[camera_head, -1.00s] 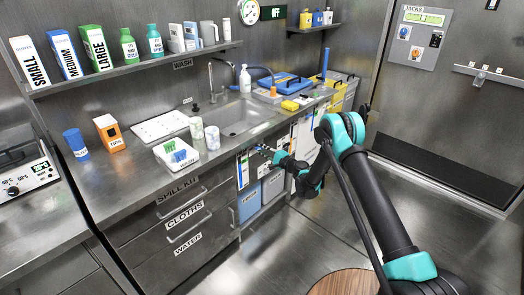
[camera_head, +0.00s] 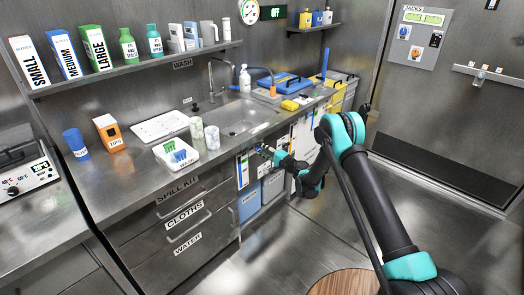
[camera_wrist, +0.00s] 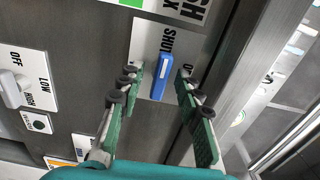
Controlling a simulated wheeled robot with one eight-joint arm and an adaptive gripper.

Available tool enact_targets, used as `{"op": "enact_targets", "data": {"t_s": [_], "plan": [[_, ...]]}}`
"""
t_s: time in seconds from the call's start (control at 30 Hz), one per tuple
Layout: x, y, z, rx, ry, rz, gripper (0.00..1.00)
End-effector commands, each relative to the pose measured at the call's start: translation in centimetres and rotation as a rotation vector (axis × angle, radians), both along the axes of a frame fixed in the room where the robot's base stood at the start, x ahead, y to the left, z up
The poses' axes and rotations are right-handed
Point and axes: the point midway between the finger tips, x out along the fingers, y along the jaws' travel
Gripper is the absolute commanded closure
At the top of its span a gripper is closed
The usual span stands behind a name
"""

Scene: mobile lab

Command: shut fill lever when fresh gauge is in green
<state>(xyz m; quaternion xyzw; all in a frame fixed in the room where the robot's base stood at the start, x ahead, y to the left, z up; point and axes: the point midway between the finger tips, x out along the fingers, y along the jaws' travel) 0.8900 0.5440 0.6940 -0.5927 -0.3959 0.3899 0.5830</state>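A blue lever (camera_wrist: 162,76) sits on a light plate marked SHUT, with a partly hidden word starting with O beside it. My gripper (camera_wrist: 157,73) is open, with one green finger on each side of the lever. Gaps show between the lever and both fingertips. In the head view my gripper (camera_head: 265,151) is at the cabinet front under the counter. A white gauge strip with blue and green marks (camera_head: 243,171) is just left of it; its level is too small to read. In the wrist view only a green patch (camera_wrist: 131,3) shows at the top edge.
A switch plate marked OFF and LOW (camera_wrist: 27,80) is left of my fingers. A metal post (camera_wrist: 237,75) stands close on the right. The sink (camera_head: 240,117) and a white tray (camera_head: 180,153) are on the counter above. The floor in front is clear.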

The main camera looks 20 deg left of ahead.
Motion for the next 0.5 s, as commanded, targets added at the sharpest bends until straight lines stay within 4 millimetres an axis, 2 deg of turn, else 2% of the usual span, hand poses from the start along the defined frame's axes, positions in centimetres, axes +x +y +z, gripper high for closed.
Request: {"op": "enact_targets", "data": {"t_s": [0.23, 0.5], "plan": [[-0.2, -0.6, 0.0, 0.0, 0.001, 0.0, 0.66], [-1.8, -4.4, 0.0, 0.0, 0.0, -0.001, 0.66]]}}
